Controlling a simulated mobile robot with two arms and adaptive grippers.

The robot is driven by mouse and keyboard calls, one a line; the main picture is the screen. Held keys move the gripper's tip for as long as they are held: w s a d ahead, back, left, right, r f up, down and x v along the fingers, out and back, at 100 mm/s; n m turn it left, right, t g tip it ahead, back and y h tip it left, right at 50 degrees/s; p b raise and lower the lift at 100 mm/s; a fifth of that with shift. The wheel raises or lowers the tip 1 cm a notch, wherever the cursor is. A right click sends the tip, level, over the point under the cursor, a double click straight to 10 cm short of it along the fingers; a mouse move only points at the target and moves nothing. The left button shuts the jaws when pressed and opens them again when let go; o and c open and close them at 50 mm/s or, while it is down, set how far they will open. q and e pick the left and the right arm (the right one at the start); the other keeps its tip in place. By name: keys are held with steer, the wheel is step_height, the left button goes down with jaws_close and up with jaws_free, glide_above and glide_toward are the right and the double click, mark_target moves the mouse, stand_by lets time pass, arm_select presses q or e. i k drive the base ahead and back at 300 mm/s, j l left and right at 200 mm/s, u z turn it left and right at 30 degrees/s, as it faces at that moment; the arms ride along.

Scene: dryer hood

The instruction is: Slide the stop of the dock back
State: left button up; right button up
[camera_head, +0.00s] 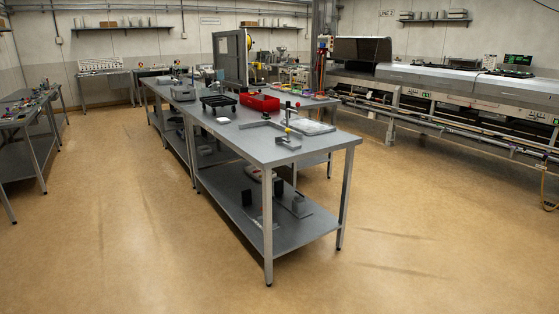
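A long grey metal workbench (240,137) stands in the middle of the room. Near its front end is a small grey fixture (288,143) with a yellow part standing on it. A thin grey angled bar (262,122) lies just behind it, and a red-topped upright part (288,105) stands nearby. One of these may be the dock, but it is too small to tell which, or where its stop sits. Neither of my grippers is in view.
A clear flat tray (312,127), a red bin (260,102) and a black crate (218,103) sit on the bench. A long machine (450,90) runs along the right wall. Another bench (25,118) stands at the left. The floor in front and on both sides is clear.

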mark_target(284, 138)
steer(key=i+l+z, duration=0.1)
steer(key=i, duration=0.7)
steer(key=i+l+z, duration=0.1)
steer(key=i+l, duration=0.15)
steer(key=i, duration=0.55)
